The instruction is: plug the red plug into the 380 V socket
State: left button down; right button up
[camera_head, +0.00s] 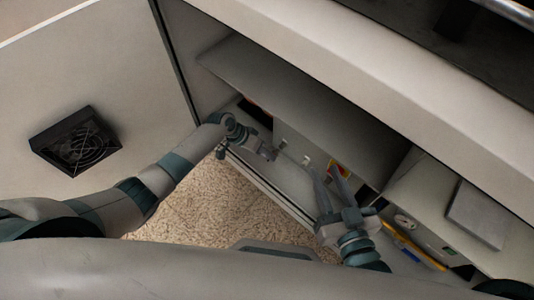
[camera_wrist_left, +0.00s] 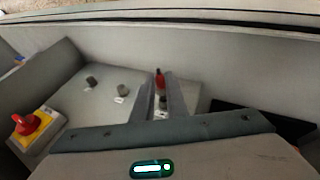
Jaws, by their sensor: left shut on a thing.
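My left gripper (camera_head: 269,153) reaches into the open cabinet bay from the left. In the left wrist view its two fingers (camera_wrist_left: 163,82) are shut on the red plug (camera_wrist_left: 159,79), which shows between the fingertips. A dark round fitting (camera_wrist_left: 162,100) with a white label shows between the fingers, nearer the palm. Two grey round fittings (camera_wrist_left: 91,82) (camera_wrist_left: 123,90) with small white labels stand on the pale panel to the left. The labels are too small to read, so I cannot tell which is the 380 V socket. My right gripper (camera_head: 327,172) is open and empty.
A red knob on a yellow box (camera_wrist_left: 29,124) sits at the left of the wrist view. A grey shelf (camera_head: 300,95) overhangs the bay. A grille box (camera_head: 75,142) is on the panel at left. Yellow and blue items (camera_head: 412,249) lie in the right compartment.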

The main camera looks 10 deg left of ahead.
pick_arm(q)
jog(key=shift+w+d+b, duration=0.35)
jog(key=shift+w+d, duration=0.05)
jog(key=shift+w, duration=0.2)
jog(key=shift+w+d+b, duration=0.35)
jog(key=shift+w, duration=0.2)
pick_arm(e)
jog(key=shift+f, duration=0.65)
pick_arm(q)
jog(key=c, duration=1.7)
grip_release()
jog(key=shift+o, duration=0.2)
